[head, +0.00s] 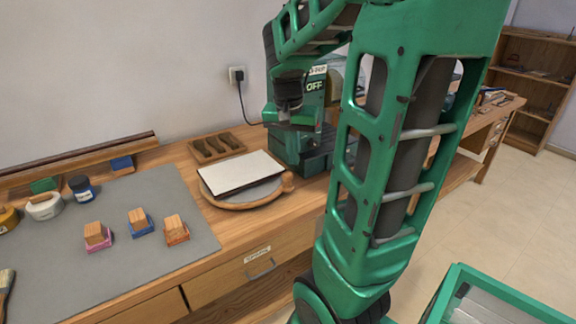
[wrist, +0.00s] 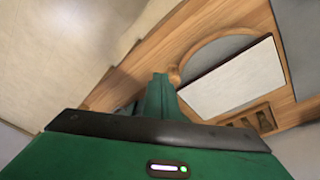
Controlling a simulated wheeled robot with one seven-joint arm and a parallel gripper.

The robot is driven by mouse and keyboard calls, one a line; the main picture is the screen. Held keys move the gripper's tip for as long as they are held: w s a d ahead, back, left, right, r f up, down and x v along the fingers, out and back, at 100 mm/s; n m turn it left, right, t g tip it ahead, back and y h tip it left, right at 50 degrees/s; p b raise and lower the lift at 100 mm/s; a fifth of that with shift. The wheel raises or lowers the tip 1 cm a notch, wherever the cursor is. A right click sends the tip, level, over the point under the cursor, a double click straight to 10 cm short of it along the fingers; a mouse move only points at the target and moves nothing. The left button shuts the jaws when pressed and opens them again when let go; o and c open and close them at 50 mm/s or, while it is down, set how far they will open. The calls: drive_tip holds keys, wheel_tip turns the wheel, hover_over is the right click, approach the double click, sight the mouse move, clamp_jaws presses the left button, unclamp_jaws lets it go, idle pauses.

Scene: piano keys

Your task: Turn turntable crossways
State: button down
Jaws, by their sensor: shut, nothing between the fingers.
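The turntable (head: 243,205) is a round wooden disc with a grey top and a small knob handle (head: 288,181) at its right edge, on the wooden bench. A flat white slab (head: 240,171) lies across it and hides much of the disc. The wrist view also shows the turntable rim (wrist: 190,58) and the slab (wrist: 235,80). My gripper (head: 292,119) hangs above and behind the turntable's right side, in front of a green machine. In the wrist view my gripper (wrist: 160,78) is shut and empty; its tip appears near the knob, but contact cannot be told.
A green machine (head: 303,157) marked OFF stands right behind the turntable. A wooden compartment tray (head: 217,147) lies behind it. A grey mat (head: 160,190) at left holds several small wooden-topped blocks (head: 140,221) and jars. A power cable runs to the wall socket (head: 237,76).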

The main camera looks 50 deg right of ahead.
drive_tip(key=w+d+m+h, duration=0.1)
drive_tip(key=w+d+m, duration=0.2)
drive_tip(key=w+d, duration=0.4)
drive_tip(key=shift+w+d+h, duration=0.2)
drive_tip(key=shift+h, duration=0.1)
drive_tip(key=shift+f, duration=0.1)
wheel_tip(320, 180, down, 10)
drive_tip(key=shift+a+r, duration=0.2)
drive_tip(key=shift+a, duration=0.15)
drive_tip(key=shift+s, duration=0.1)
drive_tip(key=shift+s, duration=0.1)
idle(0.3)
